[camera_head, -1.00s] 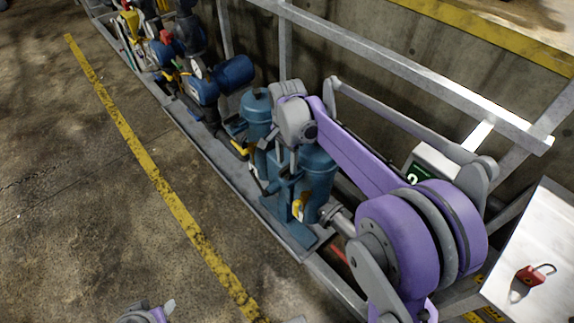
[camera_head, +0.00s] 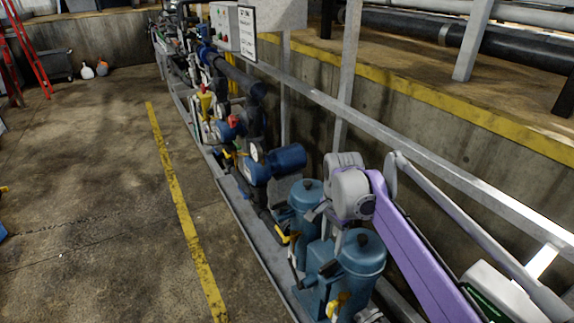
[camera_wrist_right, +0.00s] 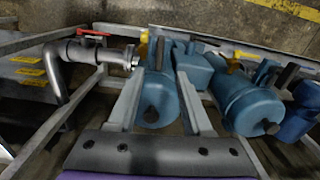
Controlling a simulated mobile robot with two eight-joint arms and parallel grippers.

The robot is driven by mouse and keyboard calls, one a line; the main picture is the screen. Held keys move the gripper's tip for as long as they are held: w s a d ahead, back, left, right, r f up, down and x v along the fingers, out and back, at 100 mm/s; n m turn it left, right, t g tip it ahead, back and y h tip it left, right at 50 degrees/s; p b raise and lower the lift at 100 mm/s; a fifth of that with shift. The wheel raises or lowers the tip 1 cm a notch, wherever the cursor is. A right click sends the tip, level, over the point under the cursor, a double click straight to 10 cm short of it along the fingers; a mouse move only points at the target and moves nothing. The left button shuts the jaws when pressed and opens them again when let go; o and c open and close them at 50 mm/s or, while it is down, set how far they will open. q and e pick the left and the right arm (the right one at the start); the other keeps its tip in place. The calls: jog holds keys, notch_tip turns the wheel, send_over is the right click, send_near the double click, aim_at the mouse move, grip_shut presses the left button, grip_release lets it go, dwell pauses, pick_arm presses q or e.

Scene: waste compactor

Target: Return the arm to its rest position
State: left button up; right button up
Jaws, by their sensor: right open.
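My right arm, purple and grey, comes in from the lower right in the head view. Its gripper (camera_head: 326,228) hangs over the two blue cylinders (camera_head: 362,252), pointing down. In the right wrist view my gripper's two grey fingers (camera_wrist_right: 164,110) stand apart with nothing held between them. A blue cylinder (camera_wrist_right: 157,98) shows beyond and between them; whether a finger touches it I cannot tell. My left gripper is not in view.
A blue motor (camera_head: 276,163) and pipework continue along the skid. In the wrist view, a pipe with a red-handled valve (camera_wrist_right: 92,36) is at left.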

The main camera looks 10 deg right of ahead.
jog(key=s+a+f+n+t+p, duration=0.1)
jog(key=s+a+n+t+p, duration=0.1)
jog(key=s+n, duration=0.5)
jog(key=s+a+f+n+t+p, duration=0.2)
jog(key=s+n, duration=0.5)
jog(key=s, duration=0.7)
jog(key=shift+s+a+t+p, duration=0.35)
jog(key=shift+a+t+p, duration=0.35)
jog(key=shift+a+p, duration=0.15)
